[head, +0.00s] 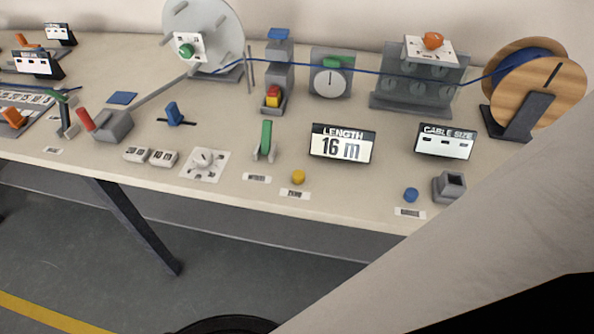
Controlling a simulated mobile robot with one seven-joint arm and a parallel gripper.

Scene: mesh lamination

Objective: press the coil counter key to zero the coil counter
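A yellow round key (298,177) stands near the front edge of the bench, and the small label (295,194) below it seems to read "ZERO". A blue round key (411,195) stands farther right, above another small label (409,212) too small to read. I cannot tell for certain which is the coil counter key. A display (342,146) headed "LENGTH" reads 16 m. My gripper is not in view.
The bench (350,192) also carries a green lever (264,140), a white dial (205,163), a "CABLE SIZE" panel (445,142) and a grey socket block (449,187). A blue cable runs across the back from a wooden reel (560,85). A large pale shape covers the lower right.

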